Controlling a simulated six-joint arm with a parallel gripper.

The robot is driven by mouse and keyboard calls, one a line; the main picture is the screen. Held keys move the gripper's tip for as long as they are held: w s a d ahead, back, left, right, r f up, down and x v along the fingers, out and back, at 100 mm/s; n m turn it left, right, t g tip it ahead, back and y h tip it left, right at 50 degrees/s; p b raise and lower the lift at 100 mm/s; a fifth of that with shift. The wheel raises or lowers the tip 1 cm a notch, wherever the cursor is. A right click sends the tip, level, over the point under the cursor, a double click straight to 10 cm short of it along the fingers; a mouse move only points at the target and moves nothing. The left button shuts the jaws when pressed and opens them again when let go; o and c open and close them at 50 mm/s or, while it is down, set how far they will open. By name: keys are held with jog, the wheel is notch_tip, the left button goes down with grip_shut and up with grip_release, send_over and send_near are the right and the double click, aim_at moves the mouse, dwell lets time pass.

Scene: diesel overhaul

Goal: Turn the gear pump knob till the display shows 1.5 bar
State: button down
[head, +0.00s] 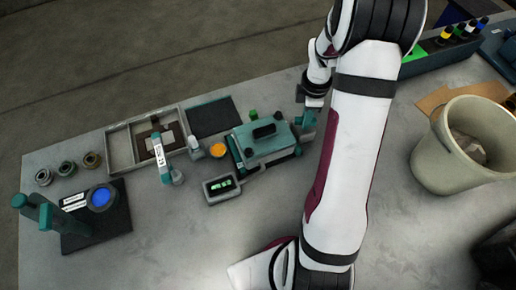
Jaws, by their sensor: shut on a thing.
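The teal gear pump box (266,153) with a black handle on top stands mid-table. A small grey display (222,186) with lit green digits lies at its front left; the digits are too small to read surely. My gripper (308,112) is at the pump's right side, shut on a teal part there that appears to be the knob. The fingertips and the knob are small and partly hidden, so the knob's angle cannot be told.
An orange-topped jar (218,150) and a white-and-teal tool (162,158) stand left of the pump. A grey tray (119,150), a dark mat (213,118) and several small round pots are further left. A beige bin (424,160) stands right.

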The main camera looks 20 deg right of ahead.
jog(key=shift+m, duration=0.8)
jog(key=m, duration=0.4)
jog(key=shift+m, duration=0.4)
jog(key=m, duration=0.4)
jog(key=shift+m, duration=0.4)
jog(key=m, duration=0.3)
jog(key=c, duration=0.8)
grip_release()
